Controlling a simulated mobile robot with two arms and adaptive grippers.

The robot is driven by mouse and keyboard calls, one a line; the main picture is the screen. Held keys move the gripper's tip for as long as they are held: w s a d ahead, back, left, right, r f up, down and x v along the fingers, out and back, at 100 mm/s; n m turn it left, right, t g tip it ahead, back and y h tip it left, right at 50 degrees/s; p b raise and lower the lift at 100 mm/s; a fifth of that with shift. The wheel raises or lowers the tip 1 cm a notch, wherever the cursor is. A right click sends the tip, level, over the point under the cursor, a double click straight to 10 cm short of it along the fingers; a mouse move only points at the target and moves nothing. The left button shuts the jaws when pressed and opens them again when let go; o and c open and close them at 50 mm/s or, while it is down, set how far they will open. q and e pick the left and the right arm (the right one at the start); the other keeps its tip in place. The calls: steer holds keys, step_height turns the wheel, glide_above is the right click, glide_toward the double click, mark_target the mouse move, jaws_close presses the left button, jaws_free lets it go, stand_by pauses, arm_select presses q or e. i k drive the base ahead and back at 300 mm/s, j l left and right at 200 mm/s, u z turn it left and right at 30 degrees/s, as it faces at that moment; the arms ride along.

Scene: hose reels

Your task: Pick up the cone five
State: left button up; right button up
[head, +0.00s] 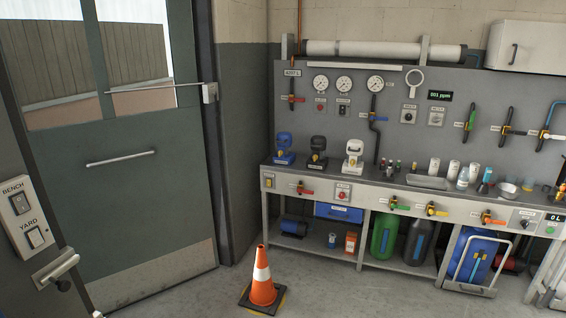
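An orange cone (262,290) with a white band and a dark square base stands upright on the concrete floor, in the lower middle of the head view. It is left of the workbench's front left leg. A yellowish patch shows on the floor around its base. No number can be read on the cone from here. Neither of my grippers is in view.
A grey-green door (124,210) with a bar handle stands shut at the left. A workbench (400,192) with gauges, valves and bottles runs along the right. A wheeled blue unit (474,264) stands below it. The floor (340,295) right of the cone is clear.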

mark_target(262, 292)
steer(key=i+l, duration=0.1)
steer(key=i, duration=2.4)
steer(key=j+u, duration=0.05)
steer(key=j, duration=0.05)
